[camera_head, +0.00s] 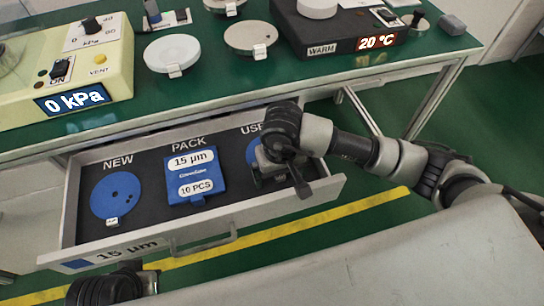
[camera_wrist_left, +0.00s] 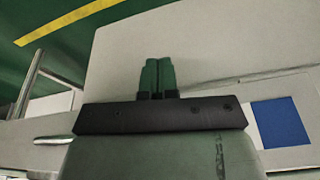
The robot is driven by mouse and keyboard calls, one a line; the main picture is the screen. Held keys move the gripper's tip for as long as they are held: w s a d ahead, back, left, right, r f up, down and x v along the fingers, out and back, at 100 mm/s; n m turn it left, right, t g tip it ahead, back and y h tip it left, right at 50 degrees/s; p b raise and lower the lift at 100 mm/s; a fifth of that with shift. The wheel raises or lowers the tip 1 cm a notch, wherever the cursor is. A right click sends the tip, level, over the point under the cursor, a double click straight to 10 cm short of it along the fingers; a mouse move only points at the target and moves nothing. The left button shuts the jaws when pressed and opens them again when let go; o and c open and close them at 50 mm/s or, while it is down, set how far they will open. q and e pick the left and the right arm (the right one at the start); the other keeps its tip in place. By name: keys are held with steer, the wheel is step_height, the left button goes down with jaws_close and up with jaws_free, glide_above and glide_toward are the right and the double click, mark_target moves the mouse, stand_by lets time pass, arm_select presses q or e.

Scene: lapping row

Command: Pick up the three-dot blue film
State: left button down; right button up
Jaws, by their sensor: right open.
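A blue round film (camera_head: 116,195) lies flat in the NEW section of the open drawer, at its left. It has small dark marks and a white tab; I cannot count its dots surely. A second blue film (camera_head: 253,152) lies in the USED section at the right, mostly hidden under my right gripper. My right gripper (camera_head: 283,178) is open over that USED film; I cannot tell whether it touches it. My left gripper (camera_wrist_left: 157,78) shows in the left wrist view with its fingers together and nothing between them.
The drawer (camera_head: 205,222) holds a blue 15 µm pack (camera_head: 194,176) in its middle. The green bench (camera_head: 190,103) above carries a 0 kPa vacuum box (camera_head: 72,75), white discs (camera_head: 172,53) and a dark WARM plate (camera_head: 345,38). A yellow line (camera_head: 300,227) crosses the floor.

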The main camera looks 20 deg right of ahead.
steer(key=c, duration=1.8)
